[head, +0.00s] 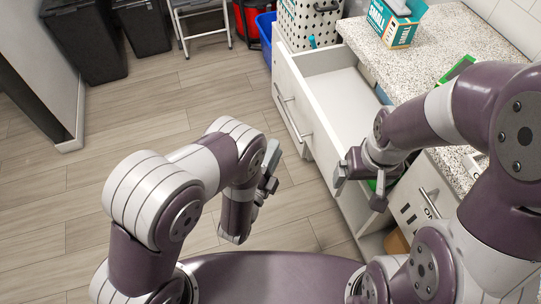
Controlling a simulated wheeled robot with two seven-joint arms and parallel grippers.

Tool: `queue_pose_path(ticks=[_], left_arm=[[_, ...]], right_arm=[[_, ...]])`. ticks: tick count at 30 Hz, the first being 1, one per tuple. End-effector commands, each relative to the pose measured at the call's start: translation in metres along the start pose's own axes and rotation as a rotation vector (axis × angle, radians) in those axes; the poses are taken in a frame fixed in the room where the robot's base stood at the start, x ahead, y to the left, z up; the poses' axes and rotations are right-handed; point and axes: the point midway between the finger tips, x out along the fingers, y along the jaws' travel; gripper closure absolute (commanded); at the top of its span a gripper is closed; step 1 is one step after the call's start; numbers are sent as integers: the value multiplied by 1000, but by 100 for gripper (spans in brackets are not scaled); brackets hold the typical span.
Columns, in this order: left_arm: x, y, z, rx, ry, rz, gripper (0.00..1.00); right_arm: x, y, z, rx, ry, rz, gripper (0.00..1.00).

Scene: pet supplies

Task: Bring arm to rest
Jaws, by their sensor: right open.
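My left gripper (268,172) hangs over the floor left of the cabinet, its arm folded at the elbow. I cannot tell from this angle whether its fingers are apart. My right gripper (360,186) is over the front part of an open white drawer (335,112). Its two fingers are spread and I see nothing between them.
A white perforated basket (308,22), blue bin (265,32) and black bins (85,42) stand at the back. The wooden floor (150,105) at left is clear.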

Motion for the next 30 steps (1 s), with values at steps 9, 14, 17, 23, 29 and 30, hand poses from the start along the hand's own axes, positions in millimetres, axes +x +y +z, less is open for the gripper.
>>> queue_pose_path(ticks=[9, 14, 17, 23, 29, 30], left_arm=[[-15, 0, 0, 0, -1, -2, 64], [-15, 0, 0, 0, -1, -1, 64], [-15, 0, 0, 0, -1, -1, 64], [-15, 3, 1, -41, -3, 13, 64], [-52, 104, 16, -449, -239, 599, 64], [-63, 115, 20, -552, -350, 734, 64]], right_arm=[[3, 0, 0, 0, 0, 0, 5], [3, 0, 0, 0, 0, 0, 5], [3, 0, 0, 0, 0, 0, 5], [3, 0, 0, 0, 0, 0, 5], [3, 0, 0, 0, 0, 0, 5], [3, 0, 0, 0, 0, 0, 5]])
